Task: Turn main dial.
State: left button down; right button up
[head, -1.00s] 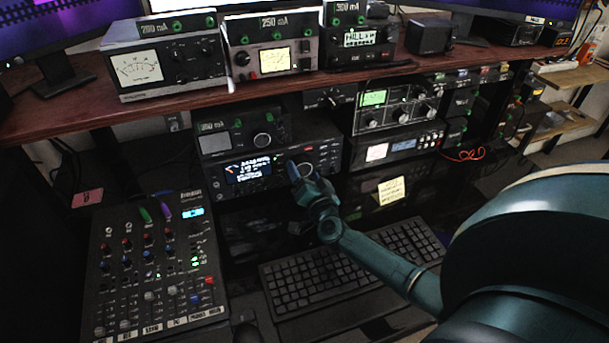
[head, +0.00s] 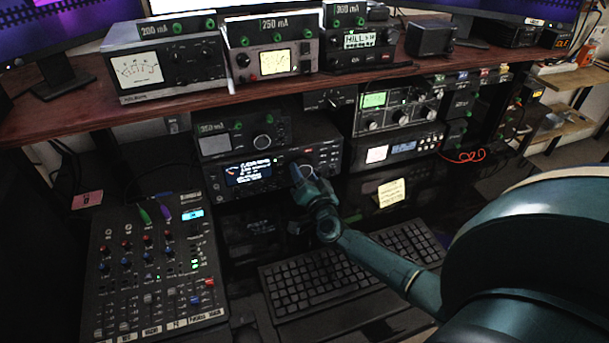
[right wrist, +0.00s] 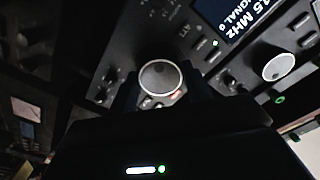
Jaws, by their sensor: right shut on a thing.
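The radio with a lit display (head: 248,172) stands on the lower shelf in the head view. Its display also shows at the top right of the right wrist view (right wrist: 232,14). The main dial (right wrist: 161,78) is a round knob with a pale rim on the radio's front. My right gripper (head: 299,174) reaches the radio front just right of the display and covers much of the dial in the head view. In the right wrist view, the dial sits between the fingers of my right gripper (right wrist: 161,90), which is shut on it. My left gripper is not in view.
A smaller unit with a round knob (head: 262,141) sits on the radio. Meter boxes (head: 170,66) line the wooden shelf (head: 190,107) above. A mixer (head: 155,265) and a keyboard (head: 350,262) lie in front and below. A yellow note (head: 391,192) is at the right.

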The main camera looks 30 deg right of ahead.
jog(key=shift+m, duration=0.3)
jog(key=m, duration=0.4)
jog(key=shift+b, duration=0.35)
jog(key=m+b, duration=0.1)
jog(key=m, duration=0.4)
jog(key=shift+a, duration=0.1)
jog(key=o, duration=1)
jog(key=shift+c, duration=0.2)
jog(key=v, duration=1.3)
jog(key=shift+r, duration=0.1)
